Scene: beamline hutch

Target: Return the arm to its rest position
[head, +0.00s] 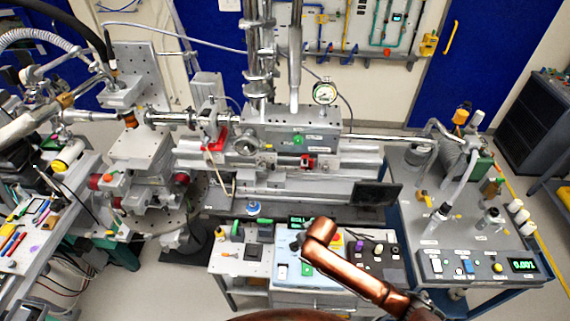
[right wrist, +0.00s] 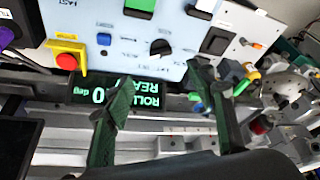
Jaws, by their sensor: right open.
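My right arm (head: 358,274) comes in from the lower right of the head view as a copper-coloured link, bent over the control desk. Its gripper cannot be made out there. In the right wrist view my right gripper (right wrist: 162,88) has two dark green fingers spread wide apart, with nothing between them. A pale blue control panel (right wrist: 130,40) and a green-lit readout (right wrist: 130,95) lie beyond the fingers; no contact can be seen. My left gripper is in neither view.
The desk panel (head: 283,243) stands below the beamline bench (head: 290,130). A monitor (head: 377,194) stands just behind it. A red button (right wrist: 68,61) is on the panel. A right-hand cart (head: 400,215) carries bottles and a readout box. Bare floor shows at the left.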

